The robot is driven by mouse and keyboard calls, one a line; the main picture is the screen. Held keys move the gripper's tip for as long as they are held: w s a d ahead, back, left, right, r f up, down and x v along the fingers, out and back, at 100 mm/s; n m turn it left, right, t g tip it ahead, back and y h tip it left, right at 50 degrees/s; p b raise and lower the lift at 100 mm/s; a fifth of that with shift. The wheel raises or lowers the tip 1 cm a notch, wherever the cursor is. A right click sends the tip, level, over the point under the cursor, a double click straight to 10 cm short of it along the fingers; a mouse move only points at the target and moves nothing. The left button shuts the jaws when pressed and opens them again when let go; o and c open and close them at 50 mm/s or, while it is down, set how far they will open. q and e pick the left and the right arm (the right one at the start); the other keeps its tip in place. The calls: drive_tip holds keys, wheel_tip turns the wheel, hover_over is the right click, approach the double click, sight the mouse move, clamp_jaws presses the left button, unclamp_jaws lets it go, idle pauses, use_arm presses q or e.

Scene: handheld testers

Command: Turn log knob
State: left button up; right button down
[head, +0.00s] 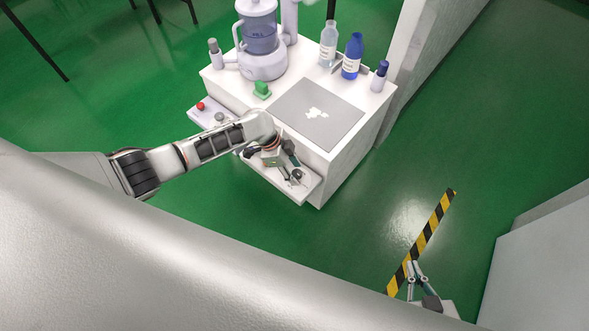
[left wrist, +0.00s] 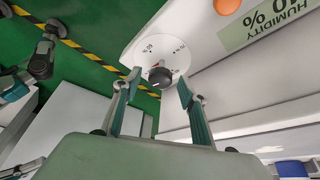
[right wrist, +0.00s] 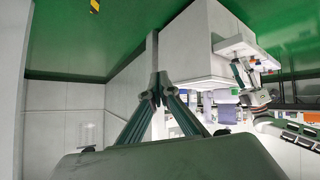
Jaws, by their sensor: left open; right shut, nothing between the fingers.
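The knob (left wrist: 160,77) is a small dark round knob with a light pointer mark, on a white round dial plate (left wrist: 158,47) with printed marks. It sits near the end of the white control ledge (head: 310,184). My left gripper (left wrist: 159,82) is open, with one fingertip on each side of the knob; I cannot tell whether either touches it. In the head view my left gripper (head: 291,169) is over the ledge's right end and partly hides the knob. My right gripper (head: 415,270) is shut and empty, far from the ledge; its closed tips show in the right wrist view (right wrist: 158,87).
A red button (head: 200,106) is on the ledge's left. Open green floor lies in front.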

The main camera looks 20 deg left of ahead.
use_arm(q)
drive_tip(key=shift+c, duration=0.4)
drive_tip(key=c, duration=1)
drive_tip(key=shift+r, duration=0.1)
